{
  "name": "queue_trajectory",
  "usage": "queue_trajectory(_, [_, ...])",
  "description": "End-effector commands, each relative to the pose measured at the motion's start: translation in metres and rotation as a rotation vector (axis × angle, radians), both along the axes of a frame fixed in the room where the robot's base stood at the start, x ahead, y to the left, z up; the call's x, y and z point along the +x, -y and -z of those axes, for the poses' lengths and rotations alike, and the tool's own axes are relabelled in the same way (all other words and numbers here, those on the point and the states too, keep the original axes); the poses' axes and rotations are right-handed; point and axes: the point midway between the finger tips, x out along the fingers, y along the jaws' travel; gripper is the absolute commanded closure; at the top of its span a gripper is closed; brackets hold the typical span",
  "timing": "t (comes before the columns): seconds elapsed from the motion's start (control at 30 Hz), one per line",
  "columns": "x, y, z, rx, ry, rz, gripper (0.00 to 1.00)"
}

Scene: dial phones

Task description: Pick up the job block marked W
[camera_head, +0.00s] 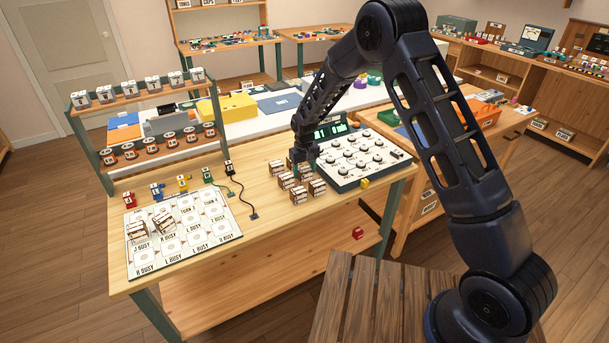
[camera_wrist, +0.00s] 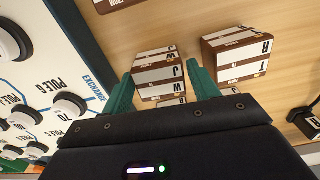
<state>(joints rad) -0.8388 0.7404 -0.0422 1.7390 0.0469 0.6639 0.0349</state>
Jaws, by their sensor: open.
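In the wrist view, a brown block with white labels (camera_wrist: 158,72) sits between the two green fingers of my gripper (camera_wrist: 160,80). Its labels read upside down and show a W near its far edge and a J on the facing side. My gripper is open, with one finger on each side of this block; I cannot tell whether they touch it. More label lettering, including a W, shows just below, partly hidden by my gripper. In the head view my gripper (camera_head: 301,158) points down at the cluster of labelled blocks (camera_head: 300,185) on the wooden table; its fingertips are hard to make out.
A block marked R and T (camera_wrist: 238,55) stands close to the right finger. The exchange panel with knobs (camera_head: 357,158) is beside the cluster. A printed board (camera_head: 205,236) with blocks (camera_head: 163,222) lies left. Small coloured plugs and a rack (camera_head: 160,120) stand behind it.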

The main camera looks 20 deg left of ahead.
Motion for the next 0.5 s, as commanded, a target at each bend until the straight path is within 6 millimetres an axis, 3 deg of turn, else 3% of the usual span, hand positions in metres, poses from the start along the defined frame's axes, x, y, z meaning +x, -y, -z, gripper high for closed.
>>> queue_trajectory(0.27, [0.0002,-0.0001,0.0044,0.001,0.001,0.0,0.42])
queue_trajectory(0.43, [0.0002,-0.0001,0.0043,0.001,0.001,-0.001,0.75])
queue_trajectory(0.5, [0.0002,-0.0001,0.0042,0.001,0.001,-0.001,0.75])
